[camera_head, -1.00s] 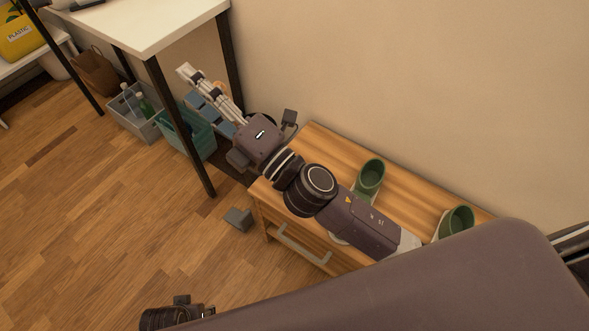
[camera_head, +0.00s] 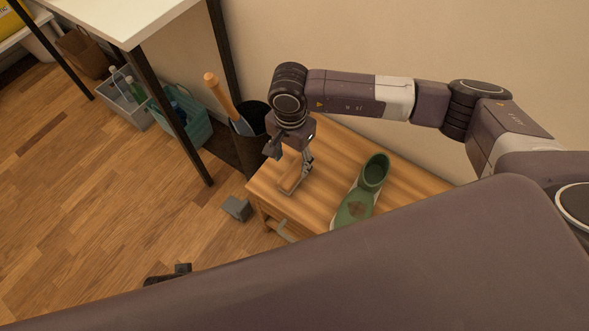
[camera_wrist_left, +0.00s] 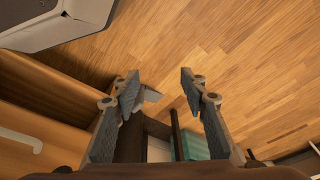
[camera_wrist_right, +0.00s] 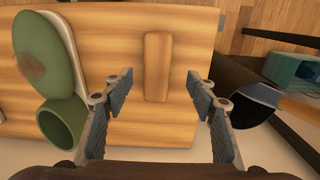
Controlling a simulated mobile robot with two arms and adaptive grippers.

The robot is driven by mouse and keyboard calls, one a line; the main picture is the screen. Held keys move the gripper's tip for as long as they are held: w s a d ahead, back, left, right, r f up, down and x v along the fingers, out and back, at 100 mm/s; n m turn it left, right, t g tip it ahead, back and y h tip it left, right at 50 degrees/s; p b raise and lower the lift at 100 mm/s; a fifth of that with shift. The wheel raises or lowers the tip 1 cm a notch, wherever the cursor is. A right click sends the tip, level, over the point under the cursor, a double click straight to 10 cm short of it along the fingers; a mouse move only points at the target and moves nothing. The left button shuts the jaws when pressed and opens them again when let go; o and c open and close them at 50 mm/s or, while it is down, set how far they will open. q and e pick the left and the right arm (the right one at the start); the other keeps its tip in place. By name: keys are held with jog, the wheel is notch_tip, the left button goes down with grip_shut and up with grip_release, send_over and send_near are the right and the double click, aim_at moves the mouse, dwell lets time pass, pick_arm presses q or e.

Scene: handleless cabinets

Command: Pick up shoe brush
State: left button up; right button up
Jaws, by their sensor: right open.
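The shoe brush (camera_wrist_right: 157,67), a plain brown wooden block, lies on the wooden bench top (camera_wrist_right: 190,30) in the right wrist view. It also shows in the head view (camera_head: 289,184), partly covered by my gripper. My right gripper (camera_head: 296,176) points down over the left end of the bench. In the right wrist view its open fingers (camera_wrist_right: 160,79) are on either side of the brush in the picture, with nothing held. My left gripper (camera_wrist_left: 160,82) is open and empty in the left wrist view, low over the floor beside the bench.
A green boot (camera_head: 374,170) stands on the bench to the right. A dark bin (camera_head: 250,125) with a wooden-handled tool (camera_head: 219,95) is beyond the bench's left end. A grey block (camera_head: 236,208) is near the bench front. A table leg (camera_head: 170,110) and teal basket (camera_head: 196,133) stand left.

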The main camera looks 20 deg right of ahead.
aim_at(294, 170)
jog(key=f, duration=0.4)
jog(key=d+f, duration=0.1)
jog(key=f, duration=0.2)
jog(key=shift+f+b, duration=0.1)
jog(key=shift+b, duration=0.3)
pick_arm(q)
jog(key=r, duration=0.3)
jog(key=shift+w, duration=0.35)
pick_arm(e)
jog(key=shift+c, duration=0.4)
jog(key=shift+a, duration=0.1)
jog(key=c, duration=1.2)
jog(key=shift+r, duration=0.7)
pick_arm(q)
notch_tip(294, 170, down, 7)
jog(key=s+p, duration=0.2)
jog(key=shift+s+a+f, duration=0.15)
jog(key=shift+s, duration=0.15)
pick_arm(e)
notch_tip(294, 170, up, 19)
jog(key=shift+f, duration=0.1)
